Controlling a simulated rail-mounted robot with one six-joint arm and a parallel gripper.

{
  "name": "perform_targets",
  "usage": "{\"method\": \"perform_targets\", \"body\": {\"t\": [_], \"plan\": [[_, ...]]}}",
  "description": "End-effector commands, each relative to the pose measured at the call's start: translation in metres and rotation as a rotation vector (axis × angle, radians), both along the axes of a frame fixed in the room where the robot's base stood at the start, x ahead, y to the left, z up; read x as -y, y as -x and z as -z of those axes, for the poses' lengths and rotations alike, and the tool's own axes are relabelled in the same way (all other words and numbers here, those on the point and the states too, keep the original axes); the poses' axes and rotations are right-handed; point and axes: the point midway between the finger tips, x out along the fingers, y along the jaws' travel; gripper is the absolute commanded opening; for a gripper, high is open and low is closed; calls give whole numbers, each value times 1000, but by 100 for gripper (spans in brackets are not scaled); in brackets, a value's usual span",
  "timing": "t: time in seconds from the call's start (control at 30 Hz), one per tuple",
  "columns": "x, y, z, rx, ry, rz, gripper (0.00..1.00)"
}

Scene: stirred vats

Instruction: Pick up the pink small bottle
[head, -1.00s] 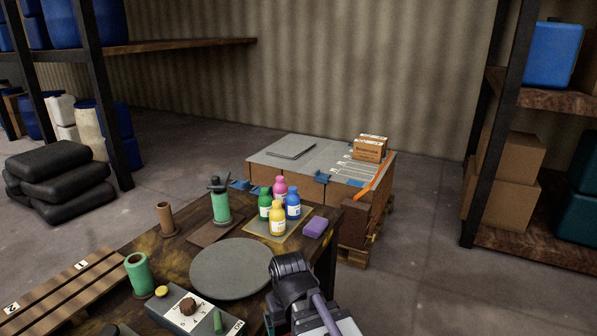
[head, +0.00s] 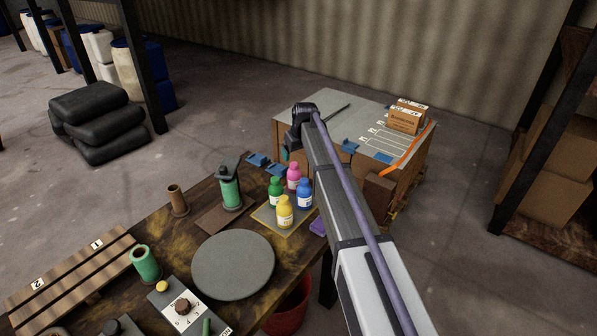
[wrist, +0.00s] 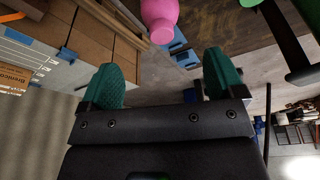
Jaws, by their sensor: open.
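The pink small bottle (head: 293,178) stands at the back of a group of bottles on a tan mat (head: 265,219) on the worktable. A green bottle (head: 276,190), a blue bottle (head: 304,192) and a yellow bottle (head: 285,211) stand close to it. In the wrist view the pink bottle (wrist: 160,18) is at the top edge, partly cut off, beyond the fingertips. My gripper (wrist: 168,75) is open, its two green fingers apart with nothing between them. In the head view my arm reaches past the right of the bottles; its fingers are mostly hidden.
A purple block (head: 318,226) lies beside the mat, partly behind my arm. A grey round plate (head: 233,265) is in front, and a green cylinder (head: 231,192) stands to the left. Behind is a pallet load with a carton (head: 408,116) on top.

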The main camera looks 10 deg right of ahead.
Motion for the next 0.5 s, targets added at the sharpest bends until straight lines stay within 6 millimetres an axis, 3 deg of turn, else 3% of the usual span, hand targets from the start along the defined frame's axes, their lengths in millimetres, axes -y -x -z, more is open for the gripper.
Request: {"method": "perform_targets", "body": {"t": [0.23, 0.5], "plan": [[-3, -10, 51, -1, 0, 1, 88], [-6, -15, 62, -1, 0, 1, 88]]}}
